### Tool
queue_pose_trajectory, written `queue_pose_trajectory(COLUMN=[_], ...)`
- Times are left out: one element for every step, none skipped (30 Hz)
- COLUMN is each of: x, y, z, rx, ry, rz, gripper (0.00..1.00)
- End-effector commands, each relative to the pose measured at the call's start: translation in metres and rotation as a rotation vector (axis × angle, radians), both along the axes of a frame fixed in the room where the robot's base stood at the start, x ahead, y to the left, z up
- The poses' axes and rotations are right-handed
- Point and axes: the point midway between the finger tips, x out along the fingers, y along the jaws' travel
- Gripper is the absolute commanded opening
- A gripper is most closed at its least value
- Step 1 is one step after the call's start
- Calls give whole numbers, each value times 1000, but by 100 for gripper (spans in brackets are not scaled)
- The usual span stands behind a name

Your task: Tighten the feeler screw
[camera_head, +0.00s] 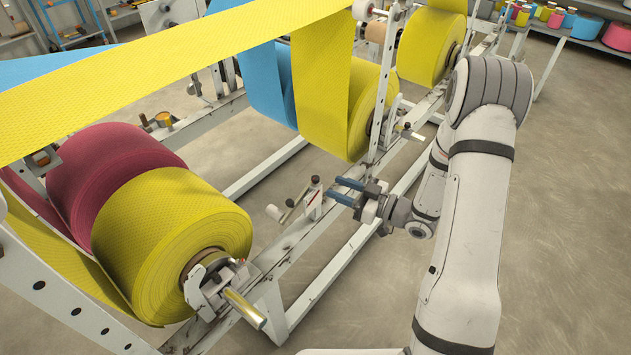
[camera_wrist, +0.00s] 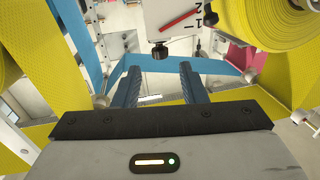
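My gripper (camera_head: 341,190) is open and empty, with its two blue fingers pointing left toward a small white bracket (camera_head: 313,204) on the machine frame. In the wrist view the gripper (camera_wrist: 158,80) shows both fingers apart. Just beyond the fingertips, roughly centred between them in the picture, is a dark round knob (camera_wrist: 159,50), which may be the feeler screw. It sits at the lower edge of a white plate (camera_wrist: 160,22) with a red pointer and the marks 1 and 2. The knob appears apart from the fingers.
A yellow roll (camera_head: 165,240) and a dark red roll (camera_head: 110,160) sit at the left on the white frame (camera_head: 290,240). More yellow and blue cloth hangs behind the bracket. A thin rod with a pale roller (camera_head: 274,212) lies left of it. The floor at right is clear.

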Motion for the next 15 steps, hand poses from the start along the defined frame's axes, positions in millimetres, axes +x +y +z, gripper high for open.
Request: queue_pose_trajectory(x=[2, 4, 6, 8, 11, 14, 17, 19, 22, 24, 26, 28, 30, 31, 32], y=[6, 9, 15, 19, 24, 30, 35, 39, 44, 48, 51, 56, 58, 60, 63], z=[0, 0, 1, 1, 1, 1, 1, 1, 1, 1, 1, 1, 1, 1, 1], rx=[3, 4, 3, 3, 3, 1, 1, 1, 0, 0, 0, 0, 0, 1, 1], ry=[-1, -1, -1, -1, -1, -2, -2, -2, -1, -1, -1, -1, -1, 0, 0], rz=[5, 5, 7, 6, 6, 7, 6, 6, 5, 5, 5, 4, 4, 4, 3], gripper=[38, 38, 38, 38, 38, 38, 38, 38, 38, 38, 38, 38, 38, 38, 38])
